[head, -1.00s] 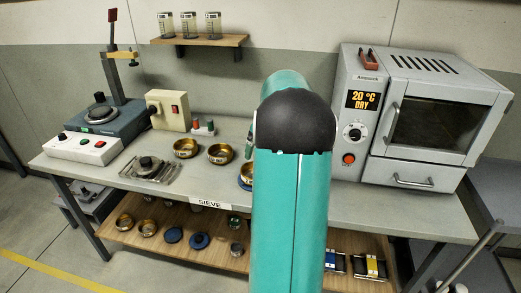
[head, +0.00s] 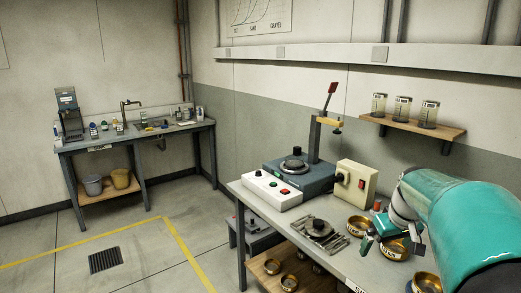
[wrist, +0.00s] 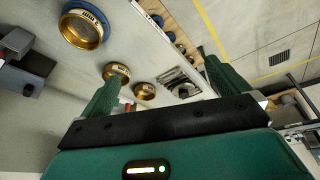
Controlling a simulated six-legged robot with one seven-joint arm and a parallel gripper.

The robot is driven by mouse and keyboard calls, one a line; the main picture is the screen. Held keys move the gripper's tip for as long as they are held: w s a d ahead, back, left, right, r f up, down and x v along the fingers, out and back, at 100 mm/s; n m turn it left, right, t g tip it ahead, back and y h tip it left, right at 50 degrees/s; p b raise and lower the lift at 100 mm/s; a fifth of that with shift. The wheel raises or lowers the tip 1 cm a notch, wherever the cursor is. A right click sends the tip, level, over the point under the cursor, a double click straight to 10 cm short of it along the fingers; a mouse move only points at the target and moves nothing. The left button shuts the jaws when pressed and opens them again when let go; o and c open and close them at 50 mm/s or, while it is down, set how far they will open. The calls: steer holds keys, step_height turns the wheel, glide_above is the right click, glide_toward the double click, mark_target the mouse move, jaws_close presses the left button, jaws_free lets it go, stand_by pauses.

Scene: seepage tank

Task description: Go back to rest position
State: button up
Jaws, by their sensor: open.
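My gripper (head: 391,243) is at the right in the head view, over the bench by the brass sieves. Its two green fingers are spread, and they stand wide apart in the wrist view (wrist: 160,72). Nothing is between them. My teal arm covers the right of the head view and hides part of the bench.
The bench (head: 345,262) holds brass sieves (head: 359,226), a metal tool tray (head: 318,232), a white control box (head: 271,190) and a cream switch box (head: 356,184). A wall shelf (head: 415,126) holds jars. A sink table (head: 135,140) stands far left. Open floor lies between.

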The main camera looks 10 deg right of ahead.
steer(key=s+a+r+t, duration=0.1)
steer(key=s+a, duration=0.2)
steer(key=a, duration=0.6)
steer(key=s+a+r, duration=0.2)
steer(key=s+a, duration=0.1)
steer(key=a, duration=0.5)
steer(key=s+a+f+t+y, duration=0.1)
steer(key=s+a+f, duration=0.2)
steer(key=s+a, duration=0.5)
steer(key=shift+s+a+n, duration=0.35)
steer(key=shift+a+n, duration=0.05)
steer(key=shift+a, duration=0.8)
